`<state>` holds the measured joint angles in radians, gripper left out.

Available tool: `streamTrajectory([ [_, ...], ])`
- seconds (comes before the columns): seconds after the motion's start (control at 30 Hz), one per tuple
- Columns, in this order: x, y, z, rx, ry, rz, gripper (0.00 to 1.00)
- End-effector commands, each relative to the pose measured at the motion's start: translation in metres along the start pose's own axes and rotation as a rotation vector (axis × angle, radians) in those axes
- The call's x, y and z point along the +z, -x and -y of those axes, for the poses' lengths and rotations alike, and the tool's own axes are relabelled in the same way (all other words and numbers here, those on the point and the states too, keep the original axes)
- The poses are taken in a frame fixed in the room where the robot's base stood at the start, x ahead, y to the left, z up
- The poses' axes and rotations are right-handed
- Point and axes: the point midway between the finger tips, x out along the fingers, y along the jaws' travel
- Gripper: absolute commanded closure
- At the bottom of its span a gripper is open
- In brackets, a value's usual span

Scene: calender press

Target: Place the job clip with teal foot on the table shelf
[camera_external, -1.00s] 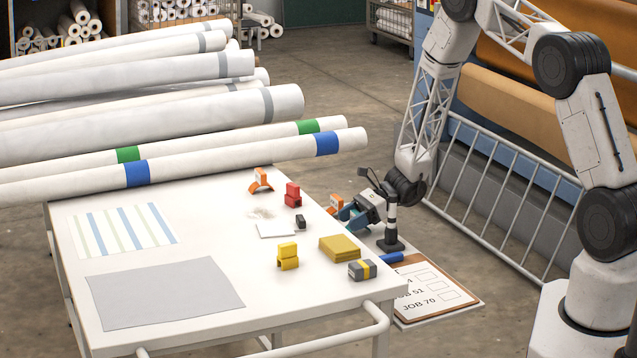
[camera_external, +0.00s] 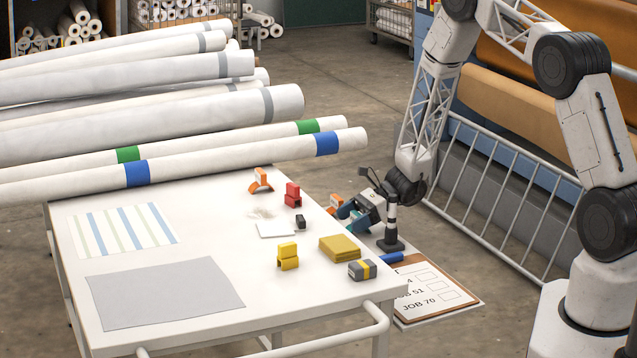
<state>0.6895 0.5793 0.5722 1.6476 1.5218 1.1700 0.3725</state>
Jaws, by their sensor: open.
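An orange job clip (camera_external: 336,201) shows just beyond the table's right edge, beside my gripper. Its lower part is hidden, so its foot colour cannot be told. My gripper (camera_external: 349,212) is open, low by that edge. Teal parts show at its tip; I cannot tell whether all are fingers or one is a clip foot. A pale side shelf (camera_external: 470,304) runs along the table's right side, mostly hidden. Another orange clip (camera_external: 261,181), with a spread orange foot, stands on the tabletop.
The table (camera_external: 205,330) holds a red clip (camera_external: 292,194), a yellow clip (camera_external: 287,256) and a yellow pad (camera_external: 340,248). Long rolls (camera_external: 240,152) overhang its back.

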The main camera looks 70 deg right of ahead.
Motion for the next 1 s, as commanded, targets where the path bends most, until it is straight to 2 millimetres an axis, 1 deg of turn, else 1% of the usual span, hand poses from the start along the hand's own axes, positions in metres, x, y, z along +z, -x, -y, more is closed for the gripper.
streamTrajectory([
  [0.17,-0.001,0.015,0.000,-0.001,-0.001,0.000,0.18],
  [0.27,-0.001,0.027,0.000,-0.002,-0.001,0.000,0.18],
  [0.7,0.000,0.094,0.001,-0.002,0.000,0.000,0.18],
  [0.83,-0.001,0.107,0.001,-0.002,0.000,0.000,0.18],
  [1.0,-0.001,0.117,0.000,-0.001,-0.001,0.000,0.18],
])
